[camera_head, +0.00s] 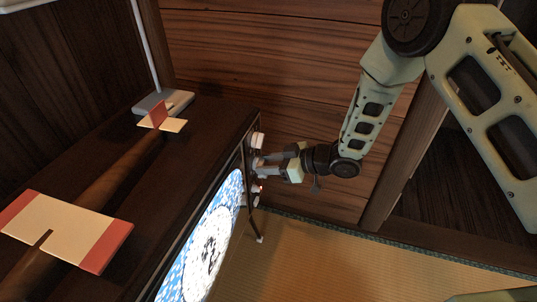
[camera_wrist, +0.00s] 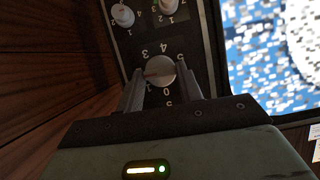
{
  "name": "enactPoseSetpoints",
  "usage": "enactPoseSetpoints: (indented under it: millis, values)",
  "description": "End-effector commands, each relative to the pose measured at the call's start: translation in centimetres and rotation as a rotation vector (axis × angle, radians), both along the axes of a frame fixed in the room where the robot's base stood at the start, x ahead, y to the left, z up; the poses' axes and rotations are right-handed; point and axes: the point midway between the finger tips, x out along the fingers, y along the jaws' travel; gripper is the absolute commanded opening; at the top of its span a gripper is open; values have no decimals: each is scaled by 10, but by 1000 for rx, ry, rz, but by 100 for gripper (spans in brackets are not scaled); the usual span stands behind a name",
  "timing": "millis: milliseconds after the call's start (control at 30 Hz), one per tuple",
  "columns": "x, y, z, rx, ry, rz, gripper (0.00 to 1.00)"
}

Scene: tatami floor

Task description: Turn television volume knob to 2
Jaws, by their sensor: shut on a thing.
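The television (camera_head: 150,175) is a dark wooden box in the head view, with its lit screen (camera_head: 207,245) showing blue and white static. My gripper (camera_head: 263,165) reaches in from the right to the control panel on the television's front. In the wrist view, a round grey knob (camera_wrist: 160,69) sits between the fingers of my gripper (camera_wrist: 159,82), which is shut on it. Digits ring this knob: 3, 4 and 5 show above it, 0 and 1 below. Which digit the knob points to is not clear. The fingers hide part of the dial.
On the television's top lie a red and cream piece (camera_head: 65,228) and a grey stand (camera_head: 163,103). A wooden wall (camera_head: 290,60) is behind. Tatami floor (camera_head: 340,260) is clear below.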

Motion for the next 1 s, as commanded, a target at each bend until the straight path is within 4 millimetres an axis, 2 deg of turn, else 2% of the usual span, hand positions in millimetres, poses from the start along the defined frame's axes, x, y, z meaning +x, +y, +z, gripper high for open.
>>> enactPoseSetpoints:
  millis: [300,833,867,900,933,1000]
  values:
    - [1,-1,1,42,115,-1,14]
    - [1,-1,-1,48,137,0,14]
    - [1,-1,-1,48,137,0,42]
    - [1,-1,-1,48,137,0,53]
    - [1,-1,-1,48,137,0,58]
    - [1,-1,-1,47,136,0,58]
